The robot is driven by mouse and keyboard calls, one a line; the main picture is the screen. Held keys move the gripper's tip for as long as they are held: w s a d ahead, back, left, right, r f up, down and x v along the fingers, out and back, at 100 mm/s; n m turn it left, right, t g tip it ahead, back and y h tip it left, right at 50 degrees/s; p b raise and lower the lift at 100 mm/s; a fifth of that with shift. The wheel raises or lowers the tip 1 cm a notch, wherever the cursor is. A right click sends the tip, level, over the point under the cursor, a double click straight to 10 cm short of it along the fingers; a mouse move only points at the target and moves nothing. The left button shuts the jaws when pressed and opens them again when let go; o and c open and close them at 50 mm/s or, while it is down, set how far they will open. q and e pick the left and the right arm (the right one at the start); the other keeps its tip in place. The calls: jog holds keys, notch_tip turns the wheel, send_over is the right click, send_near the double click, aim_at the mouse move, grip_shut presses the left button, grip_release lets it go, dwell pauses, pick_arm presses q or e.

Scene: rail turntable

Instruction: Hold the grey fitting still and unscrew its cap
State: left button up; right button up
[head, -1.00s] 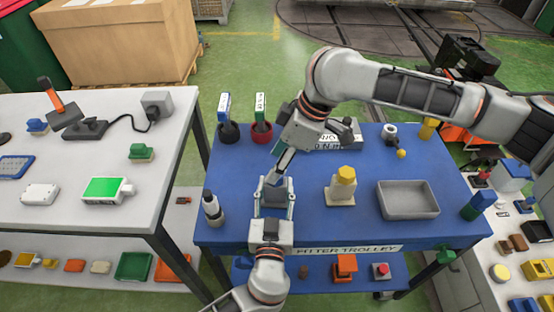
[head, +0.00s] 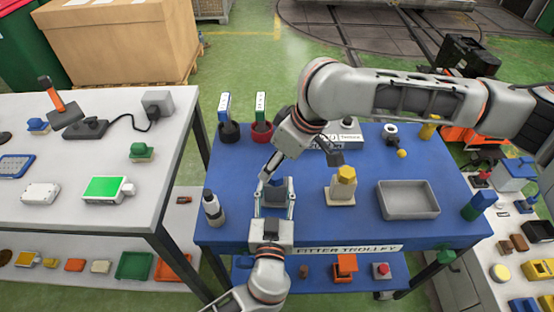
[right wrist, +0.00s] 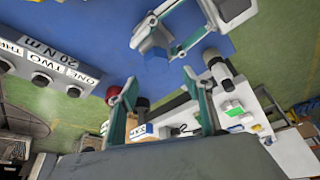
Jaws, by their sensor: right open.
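The grey fitting (head: 274,197) stands near the front of the blue trolley top, with a blue cap (head: 278,181) on its top. In the right wrist view the blue cap (right wrist: 155,60) shows as a faceted block. My left gripper (head: 275,190) reaches in from the front with a finger on each side of the fitting and looks shut on it. My right gripper (head: 302,163) is open and empty, above and behind the fitting. In the right wrist view its two fingers (right wrist: 163,103) are wide apart, and the cap is beyond them, not between them.
A yellow-topped fitting (head: 341,188) and a grey tray (head: 408,200) stand to the right. A bottle (head: 212,208) stands to the left. Two holders, dark (head: 228,132) and red (head: 262,132), and a lettered grey block (head: 348,138) are behind. Blue surface lies free between fitting and bottle.

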aim_at(276, 173)
jog(key=shift+f, duration=1.9)
jog(key=c, duration=1.4)
jog(key=shift+w, duration=0.1)
jog(key=n+g, duration=0.1)
jog(key=n, duration=0.1)
jog(key=n+g, duration=0.1)
jog(key=n, duration=0.2)
jog(key=shift+w+y, duration=0.1)
jog(key=shift+y, duration=0.2)
jog(key=shift+n, duration=0.5)
